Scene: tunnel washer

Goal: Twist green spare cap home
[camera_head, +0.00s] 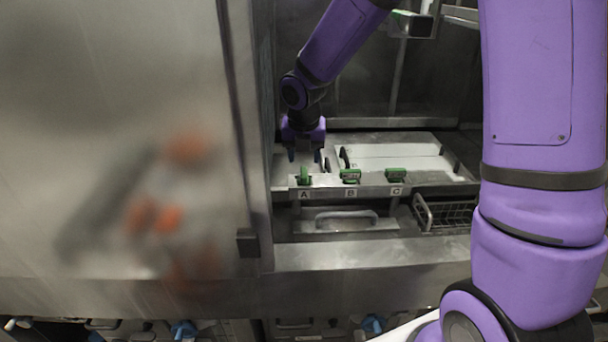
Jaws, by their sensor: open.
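The green cap over A (304,175) shows a narrow upright shape. The green cap over B (350,176) and the green cap over C (396,175) look wider and flat-topped. None is marked as the spare, so I cannot tell which one it is. My gripper (305,156) points down with its fingers apart, just above and seemingly behind the cap over A. No contact shows, and nothing is seen between the fingers.
A large blurred metal panel (120,130) fills the left. A pale plate (392,158) lies behind the ledge. Below are a drawer front with a handle (346,216) and a wire basket (450,212). A green-ended box (412,24) hangs at the top.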

